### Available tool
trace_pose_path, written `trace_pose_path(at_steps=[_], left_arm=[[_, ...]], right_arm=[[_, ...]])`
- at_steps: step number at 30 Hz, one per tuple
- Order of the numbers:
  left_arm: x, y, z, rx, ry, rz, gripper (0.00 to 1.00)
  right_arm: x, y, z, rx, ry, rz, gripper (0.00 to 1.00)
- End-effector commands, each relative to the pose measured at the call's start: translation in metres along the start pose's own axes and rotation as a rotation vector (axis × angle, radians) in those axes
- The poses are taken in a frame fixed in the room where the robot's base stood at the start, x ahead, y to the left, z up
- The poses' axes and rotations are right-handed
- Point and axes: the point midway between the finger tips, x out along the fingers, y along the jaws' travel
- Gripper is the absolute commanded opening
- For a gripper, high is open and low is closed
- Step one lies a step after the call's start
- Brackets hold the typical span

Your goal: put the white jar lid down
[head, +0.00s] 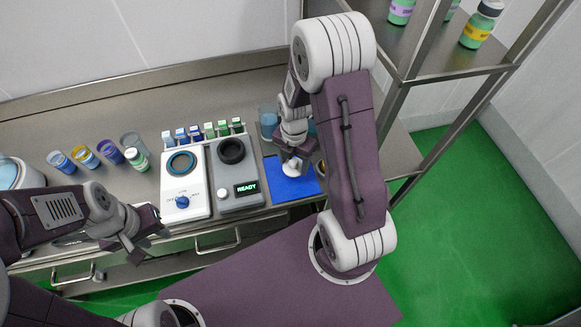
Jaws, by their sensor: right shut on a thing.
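The white jar lid (290,170) is a small pale shape low over the blue mat (291,190), at the mat's upper part. My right gripper (293,164) points down and is shut on the lid; the fingers and wrist hide part of it. I cannot tell whether the lid touches the mat. My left gripper (149,249) is in front of the counter's front edge, left of the white device, with its fingers apart and nothing between them.
A white device with a blue knob (182,202) and a grey device with a READY display (247,188) stand left of the mat. Several small jars (110,152) stand further left. Small capped vials line the back. A metal shelf with bottles (480,25) rises at right.

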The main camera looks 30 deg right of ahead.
Motion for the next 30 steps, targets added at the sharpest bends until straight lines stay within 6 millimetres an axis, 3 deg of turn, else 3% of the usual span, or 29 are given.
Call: trace_pose_path(at_steps=[7, 15, 26, 27, 28, 30], left_arm=[[-0.002, 0.0, 0.0, 0.0, 0.0, 0.0, 0.36], [-0.004, 0.0, 0.0, 0.0, 0.0, 0.0, 0.36], [0.001, 0.0, 0.0, 0.0, 0.0, 0.0, 0.36], [-0.001, 0.0, 0.0, 0.0, 0.0, 0.0, 0.36], [-0.001, 0.0, 0.0, 0.0, 0.0, 0.0, 0.36], [-0.001, 0.0, 0.0, 0.0, 0.0, 0.0, 0.36]], right_arm=[[0.01, 0.012, 0.001, 0.001, 0.001, -0.001, 0.11], [0.047, 0.012, 0.001, 0.002, 0.001, -0.001, 0.11], [0.052, 0.012, 0.001, 0.002, 0.0, 0.0, 0.11], [0.051, 0.012, 0.002, 0.002, 0.0, 0.0, 0.73], [0.051, 0.012, 0.002, 0.002, 0.0, 0.0, 0.81], [0.051, 0.012, 0.002, 0.002, 0.0, 0.0, 0.84]])
